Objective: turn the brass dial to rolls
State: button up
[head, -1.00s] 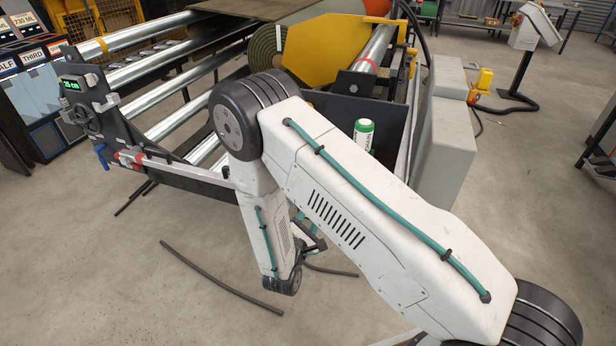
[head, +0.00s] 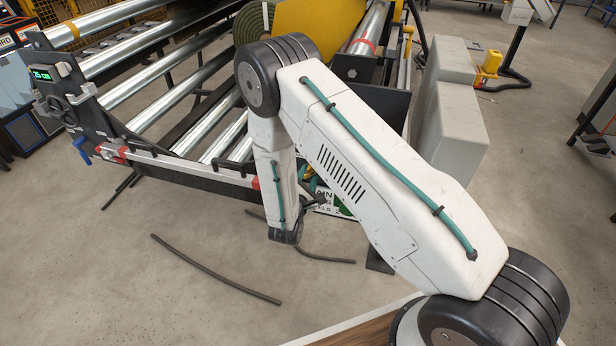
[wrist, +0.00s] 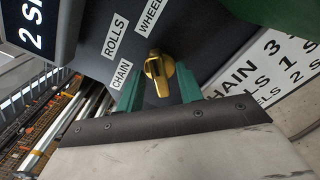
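The brass dial (wrist: 158,72) sits on a dark panel in the middle of the wrist view. White labels beside it read CHAIN (wrist: 121,74), ROLLS (wrist: 115,39) and WHEELS, the last cut off at the top edge. I cannot tell for sure which label the dial points to. My gripper (wrist: 160,82) is open, with one green finger on each side of the dial in this view. Whether either finger touches it is not clear. In the head view my arm hides the dial and most of the gripper.
A white board (wrist: 265,75) with printed lines stands at the right of the wrist view. In the head view, the roller machine (head: 160,85) fills the upper left, and grey cabinets (head: 447,120) stand right of my arm. Dark strips (head: 215,270) lie on the open floor.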

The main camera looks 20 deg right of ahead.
grip_shut()
jog(key=shift+n, duration=0.4)
jog(key=n, duration=0.3)
jog(key=shift+n, duration=0.3)
jog(key=shift+f+n, duration=0.1)
jog(key=shift+n, duration=2.1)
grip_release()
